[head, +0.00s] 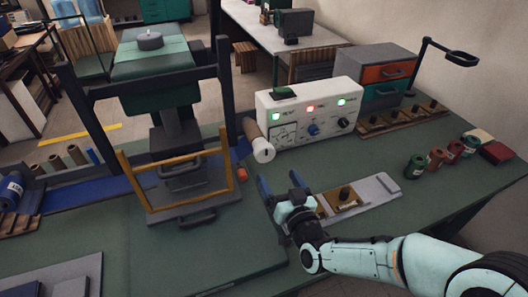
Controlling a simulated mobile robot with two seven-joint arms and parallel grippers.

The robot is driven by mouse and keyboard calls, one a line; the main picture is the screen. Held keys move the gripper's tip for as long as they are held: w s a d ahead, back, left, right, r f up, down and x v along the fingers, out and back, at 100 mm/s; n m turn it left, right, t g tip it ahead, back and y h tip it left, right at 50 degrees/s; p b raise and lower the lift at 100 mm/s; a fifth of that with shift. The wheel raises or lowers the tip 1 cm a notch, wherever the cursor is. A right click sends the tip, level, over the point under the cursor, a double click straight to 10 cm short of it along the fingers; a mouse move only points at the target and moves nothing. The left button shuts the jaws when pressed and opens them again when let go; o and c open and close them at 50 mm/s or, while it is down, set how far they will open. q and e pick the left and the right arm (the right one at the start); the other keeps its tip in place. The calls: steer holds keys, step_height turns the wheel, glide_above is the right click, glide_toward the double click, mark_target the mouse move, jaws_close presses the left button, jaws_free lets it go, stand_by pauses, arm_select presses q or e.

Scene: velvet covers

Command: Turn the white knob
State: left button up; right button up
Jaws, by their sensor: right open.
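A white round knob (263,150) shows at the near end of a brown roller (252,131), just left of the white control box (305,113). My right gripper (280,183) is open and empty. Its two dark blue fingers point away from me, a little below and right of the white knob in the picture, and it does not appear to touch it. The control box front carries a blue knob (313,129), a black knob (343,123) and several lit indicators. My left gripper is not in view.
A press with a yellow guard frame (150,208) stands left of the gripper. A grey plate fixture with a black knob (345,194) lies right of it. Thread spools (417,166) stand farther right. A drawer unit (384,72) is behind. Green table (430,140) is bare between these.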

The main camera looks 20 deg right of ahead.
mark_target(266, 157)
steer(key=w, duration=0.3)
steer(key=w+p, duration=0.1)
steer(key=w, duration=0.6)
steer(key=shift+w+d+p, duration=0.3)
steer(key=shift+d+p, duration=0.05)
steer(key=shift+p, duration=0.05)
steer(key=c, duration=1)
